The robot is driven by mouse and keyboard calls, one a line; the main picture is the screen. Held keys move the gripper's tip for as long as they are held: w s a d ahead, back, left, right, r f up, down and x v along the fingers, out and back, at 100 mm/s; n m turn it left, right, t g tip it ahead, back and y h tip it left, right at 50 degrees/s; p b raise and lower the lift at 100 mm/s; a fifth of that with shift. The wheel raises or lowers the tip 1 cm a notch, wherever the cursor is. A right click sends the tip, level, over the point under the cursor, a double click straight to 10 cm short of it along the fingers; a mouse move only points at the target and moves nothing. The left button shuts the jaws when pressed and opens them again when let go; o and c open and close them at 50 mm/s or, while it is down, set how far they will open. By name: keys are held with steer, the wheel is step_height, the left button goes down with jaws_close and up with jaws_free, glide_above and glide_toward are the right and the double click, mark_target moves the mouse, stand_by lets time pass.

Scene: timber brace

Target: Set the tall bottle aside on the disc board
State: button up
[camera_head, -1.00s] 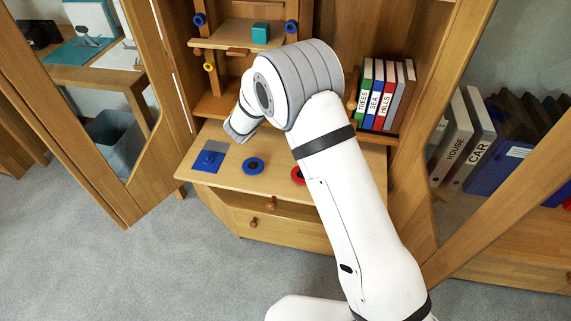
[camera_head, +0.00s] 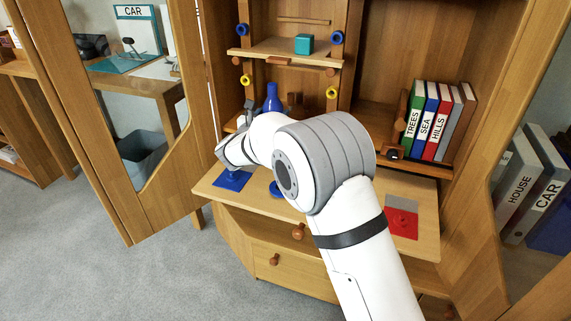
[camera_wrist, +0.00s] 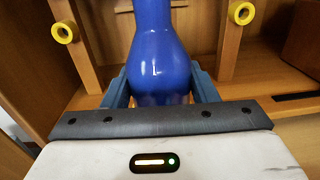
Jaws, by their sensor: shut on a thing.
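The tall blue bottle (camera_head: 272,98) stands upright in the middle compartment of the cabinet, under the small shelf. Its neck and shoulder show above my arm. In the wrist view the bottle (camera_wrist: 158,65) fills the centre between the blue-grey fingers of my gripper (camera_wrist: 159,92), which is shut on its body. Its base and top are out of that view. In the head view my gripper (camera_head: 258,110) is partly hidden behind my wrist. The pale wooden board (camera_head: 428,215) at the cabinet front bears a blue square (camera_head: 232,179), a blue disc (camera_head: 276,190) and a red square (camera_head: 402,222); my arm covers its middle.
The small shelf (camera_head: 265,47) with a teal cube (camera_head: 304,44) hangs above the bottle. Yellow rings (camera_wrist: 63,32) sit on posts at both sides. Several upright books (camera_head: 430,120) stand right. An open glazed door (camera_head: 140,110) is at left.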

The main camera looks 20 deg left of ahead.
step_height(320, 180, down, 14)
steer(key=b, duration=0.4)
steer(key=shift+r+b, duration=0.25)
steer(key=shift+b, duration=0.15)
steer(key=o, duration=1.1)
steer(key=shift+r, duration=0.1)
